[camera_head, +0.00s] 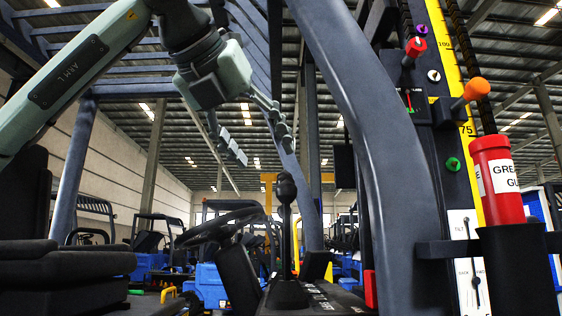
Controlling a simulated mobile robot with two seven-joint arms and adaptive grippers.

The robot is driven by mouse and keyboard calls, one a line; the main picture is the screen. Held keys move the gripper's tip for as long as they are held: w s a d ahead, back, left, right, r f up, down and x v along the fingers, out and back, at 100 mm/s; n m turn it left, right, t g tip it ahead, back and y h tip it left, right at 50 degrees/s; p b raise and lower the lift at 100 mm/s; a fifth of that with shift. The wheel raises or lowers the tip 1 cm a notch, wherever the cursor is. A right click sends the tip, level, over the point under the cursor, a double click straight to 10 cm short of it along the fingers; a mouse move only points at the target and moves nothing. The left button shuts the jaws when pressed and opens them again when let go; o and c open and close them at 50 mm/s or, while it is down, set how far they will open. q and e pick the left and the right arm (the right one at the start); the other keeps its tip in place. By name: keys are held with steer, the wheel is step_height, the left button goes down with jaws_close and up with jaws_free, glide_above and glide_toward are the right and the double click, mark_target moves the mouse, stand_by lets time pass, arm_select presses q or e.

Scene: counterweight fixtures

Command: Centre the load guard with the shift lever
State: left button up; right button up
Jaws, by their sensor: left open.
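A black lever with a round knob (287,188) stands upright from a dark console in the lower middle; I cannot tell if it is the shift lever. Other levers sit on the mast panel at right: a red-knobbed one (416,47) and an orange-knobbed one (477,88). A white plate there carries a small dark lever (474,285). Blue-grey bars (85,38) cross overhead; which part is the load guard is unclear. My left gripper (263,148) is open and empty, above the black knob in the picture and apart from it. My right gripper is out of view.
A steering wheel (218,228) is left of the black lever, and a black seat (65,262) is at lower left. A thick blue-grey post (375,130) stands between the console and the mast panel. A red grease tube (496,178) sits in a black holder.

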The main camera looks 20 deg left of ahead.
mark_target(282, 184)
arm_select(q)
steer(key=x, duration=0.5)
steer(key=a+x, duration=0.1)
steer(key=x, duration=0.2)
steer(key=shift+w+d+r, duration=0.1)
steer(key=shift+w+r, duration=0.05)
steer(key=shift+w, duration=0.2)
steer(key=shift+x, duration=1.05)
steer(key=shift+w, duration=0.45)
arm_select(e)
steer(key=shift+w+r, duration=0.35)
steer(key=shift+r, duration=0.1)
arm_select(q)
steer(key=c, duration=1)
steer(key=shift+o, duration=0.2)
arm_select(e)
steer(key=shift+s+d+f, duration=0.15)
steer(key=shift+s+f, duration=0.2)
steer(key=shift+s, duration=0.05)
